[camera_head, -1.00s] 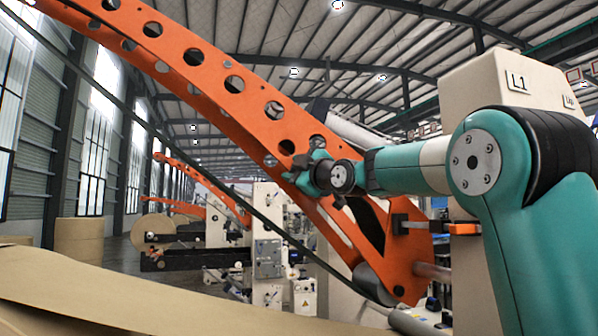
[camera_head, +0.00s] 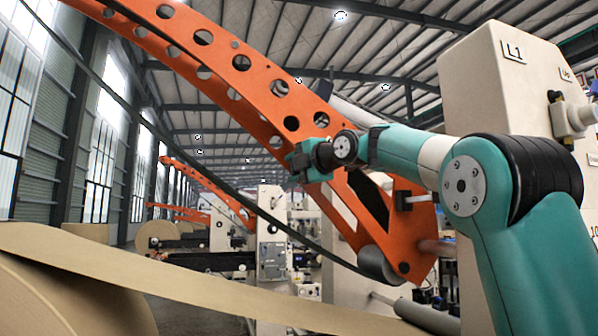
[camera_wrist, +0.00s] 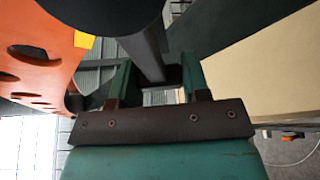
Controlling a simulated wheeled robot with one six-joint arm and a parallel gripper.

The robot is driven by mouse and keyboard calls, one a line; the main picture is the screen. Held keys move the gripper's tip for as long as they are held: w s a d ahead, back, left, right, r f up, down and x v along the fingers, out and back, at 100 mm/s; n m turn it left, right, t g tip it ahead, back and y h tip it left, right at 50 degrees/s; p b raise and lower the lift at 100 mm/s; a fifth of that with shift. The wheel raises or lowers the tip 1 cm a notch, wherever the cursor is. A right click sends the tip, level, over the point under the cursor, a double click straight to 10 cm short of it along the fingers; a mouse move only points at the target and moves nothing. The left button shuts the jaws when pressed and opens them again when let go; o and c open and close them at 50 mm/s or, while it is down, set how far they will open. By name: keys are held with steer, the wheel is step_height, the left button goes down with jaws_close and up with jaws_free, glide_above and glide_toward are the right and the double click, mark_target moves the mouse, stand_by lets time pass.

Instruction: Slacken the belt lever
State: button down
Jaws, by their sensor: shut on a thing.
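My gripper (camera_head: 298,162) is at the side of the long orange perforated arm (camera_head: 345,150), at the end of my teal arm. In the wrist view my gripper (camera_wrist: 158,85) has its two teal fingers on either side of a dark grey bar (camera_wrist: 148,55), which I take to be the belt lever. It is shut on that bar. The bar runs up to a dark round part (camera_wrist: 100,10). In the head view the bar is hidden behind my gripper and wrist. A dark belt (camera_head: 185,155) slopes down beside the orange arm to a grey roller (camera_head: 380,264).
A cream cabinet marked L1 (camera_head: 470,90) stands close on the right, with a knob (camera_head: 575,118) on its face. A brown paper roll (camera_head: 60,305) and its web (camera_head: 200,280) fill the lower left. A black bracket (camera_head: 412,199) sticks out near the orange arm's lower end.

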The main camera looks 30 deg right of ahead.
steer(key=shift+d+f+n+g+b, duration=0.25)
steer(key=shift+f+n+g+b, duration=0.25)
steer(key=shift+f+n+b, duration=0.5)
steer(key=shift+s+d+f+n+g+h+b, duration=0.1)
steer(key=shift+d+f+n+g+h+b, duration=0.15)
steer(key=shift+f+n, duration=0.3)
steer(key=shift+s+d+f+n+g+h+b, duration=0.15)
steer(key=shift+d+f+n+h+b, duration=0.2)
steer(key=shift+n, duration=0.2)
steer(key=shift+w+a+f, duration=0.1)
steer(key=c, duration=0.6)
jaws_free()
steer(key=b+v, duration=0.1)
steer(key=v, duration=1.6)
steer(key=shift+s, duration=0.25)
